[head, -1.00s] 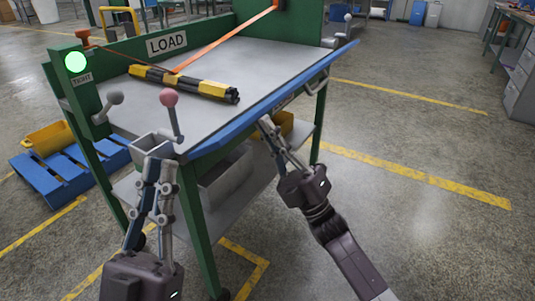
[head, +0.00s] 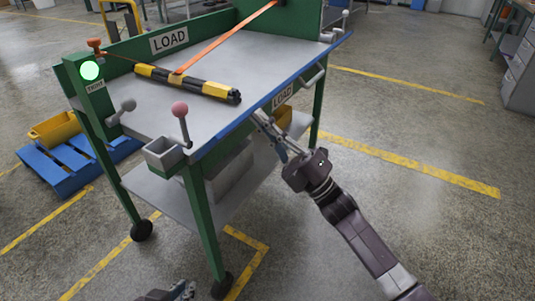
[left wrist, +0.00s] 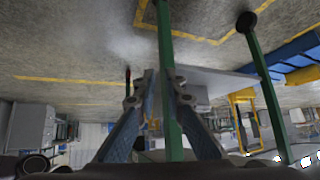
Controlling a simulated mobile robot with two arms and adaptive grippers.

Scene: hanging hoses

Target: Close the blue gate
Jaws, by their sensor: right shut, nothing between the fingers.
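The blue gate (head: 272,96) shows in the head view as a thin blue strip along the right edge of the grey cart top. It stands close along that edge. My right gripper (head: 261,120) is shut and empty, its tips beside the outer side of the gate near its middle; I cannot tell whether they touch it. My left gripper (head: 186,289) is low at the bottom edge of the head view, mostly out of frame. In the left wrist view its fingers (left wrist: 161,78) are apart, with nothing held; a green cart leg (left wrist: 166,40) shows behind the gap.
A pink-knobbed lever (head: 182,124) stands by a grey box (head: 163,155) at the near corner. A blue pallet (head: 62,170) is at left.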

